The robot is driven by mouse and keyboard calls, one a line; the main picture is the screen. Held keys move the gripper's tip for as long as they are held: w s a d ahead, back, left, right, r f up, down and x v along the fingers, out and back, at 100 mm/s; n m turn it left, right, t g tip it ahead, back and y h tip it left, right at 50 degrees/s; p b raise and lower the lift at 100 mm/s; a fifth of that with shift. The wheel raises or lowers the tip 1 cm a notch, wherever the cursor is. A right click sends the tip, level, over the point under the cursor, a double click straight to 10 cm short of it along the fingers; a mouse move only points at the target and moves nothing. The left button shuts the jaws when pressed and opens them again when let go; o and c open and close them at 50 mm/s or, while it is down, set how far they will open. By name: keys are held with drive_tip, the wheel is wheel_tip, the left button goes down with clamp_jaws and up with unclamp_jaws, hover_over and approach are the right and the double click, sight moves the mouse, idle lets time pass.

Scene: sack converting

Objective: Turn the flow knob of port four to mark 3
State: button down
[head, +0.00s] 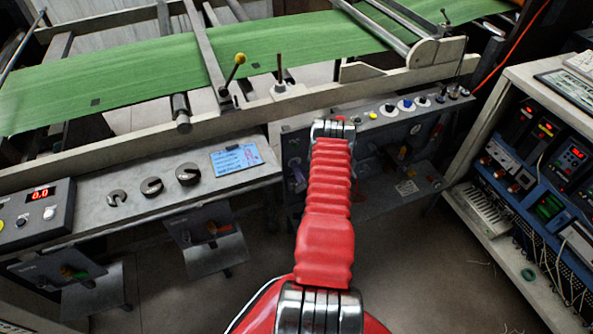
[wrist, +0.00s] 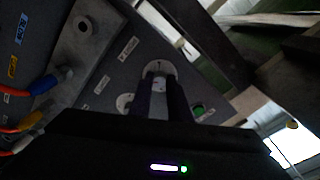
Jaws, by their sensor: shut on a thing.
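In the wrist view my gripper (wrist: 160,88) points at a grey panel, its two dark fingers shut on a knob on a pale round dial (wrist: 158,68). The knob body is mostly hidden between the fingers. A short dark mark shows near the top of the dial, but its numbers are too small to read. I cannot read which port this knob belongs to. In the head view my red sleeved arm reaches to the grey panel (head: 292,150) and hides my gripper and the knob.
A second pale dial (wrist: 124,103) and a green button (wrist: 198,110) sit close beside the fingers. Blue (wrist: 45,83) and orange (wrist: 32,121) hose connectors are at left. A green web (head: 120,82) crosses above. An instrument rack (head: 535,170) stands at right.

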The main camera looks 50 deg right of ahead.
drive_tip(key=shift+a+f, duration=0.25)
drive_tip(key=shift+f, duration=0.05)
drive_tip(key=c, duration=2)
unclamp_jaws()
drive_tip(key=shift+c, duration=0.2)
drive_tip(key=o, duration=0.4)
drive_tip(key=shift+d+r, duration=0.15)
drive_tip(key=shift+r, duration=0.05)
drive_tip(key=v, duration=1.3)
drive_tip(key=shift+s+a, duration=0.25)
drive_tip(key=shift+s, duration=0.1)
